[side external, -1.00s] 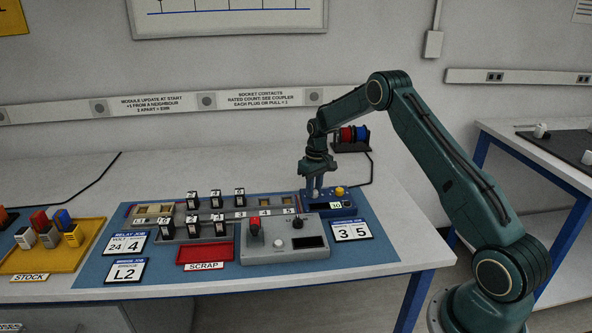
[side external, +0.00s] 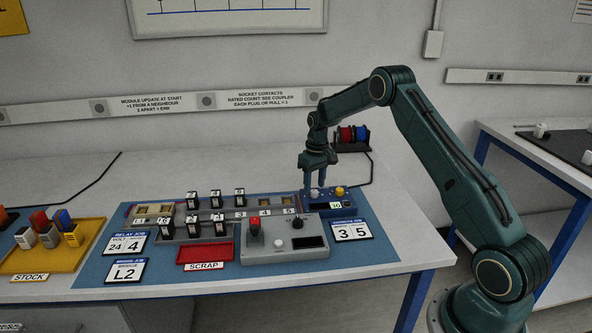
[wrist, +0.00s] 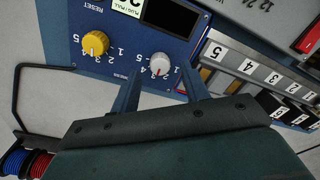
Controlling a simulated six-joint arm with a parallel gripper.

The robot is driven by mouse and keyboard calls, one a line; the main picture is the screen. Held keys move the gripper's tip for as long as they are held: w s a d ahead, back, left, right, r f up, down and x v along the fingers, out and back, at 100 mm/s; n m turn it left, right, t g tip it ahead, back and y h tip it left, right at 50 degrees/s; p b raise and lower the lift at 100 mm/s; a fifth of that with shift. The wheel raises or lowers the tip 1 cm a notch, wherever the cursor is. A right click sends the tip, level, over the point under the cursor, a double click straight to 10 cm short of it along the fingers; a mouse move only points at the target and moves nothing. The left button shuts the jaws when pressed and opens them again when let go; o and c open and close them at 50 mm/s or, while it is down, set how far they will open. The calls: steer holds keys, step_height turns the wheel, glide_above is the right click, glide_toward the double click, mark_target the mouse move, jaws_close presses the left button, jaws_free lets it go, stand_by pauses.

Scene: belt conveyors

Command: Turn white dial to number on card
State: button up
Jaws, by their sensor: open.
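The white dial (wrist: 160,64) sits on a blue panel (wrist: 188,24) and has a small red mark on its lower edge in the wrist view. The number at this mark is too small to read surely. My gripper (wrist: 159,76) is open, with one finger on each side of the dial's near edge. In the side view my gripper (side external: 317,178) points down at the blue box; contact cannot be told. A yellow dial (wrist: 95,43) is beside the white one, and it also shows in the side view (side external: 340,191). A card (side external: 352,230) reads 3 and 5.
A grey control box (side external: 286,241) with a red lever stands in front of the blue box. Rows of black-and-white modules (side external: 217,201) lie left. A red scrap tray (side external: 206,252) and a yellow stock tray (side external: 52,258) are farther left. Wire spools (side external: 353,135) stand behind.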

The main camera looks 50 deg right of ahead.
mark_target(315, 191)
step_height(315, 191, up, 12)
steer(key=shift+d, duration=0.25)
stand_by(0.5)
steer(key=s+a+r+n+t, duration=0.1)
steer(key=s+a+r+t, duration=0.2)
steer(key=s+a+r, duration=1.25)
steer(key=s+a+t, duration=0.1)
steer(key=s+a, duration=0.2)
steer(key=s, duration=0.3)
steer(key=s+a+f, duration=0.1)
steer(key=s+a, duration=0.2)
steer(key=s, duration=0.3)
steer(key=s+a+f+n+t, duration=0.1)
steer(key=s+a, duration=0.3)
steer(key=s, duration=0.3)
steer(key=shift+t, duration=0.3)
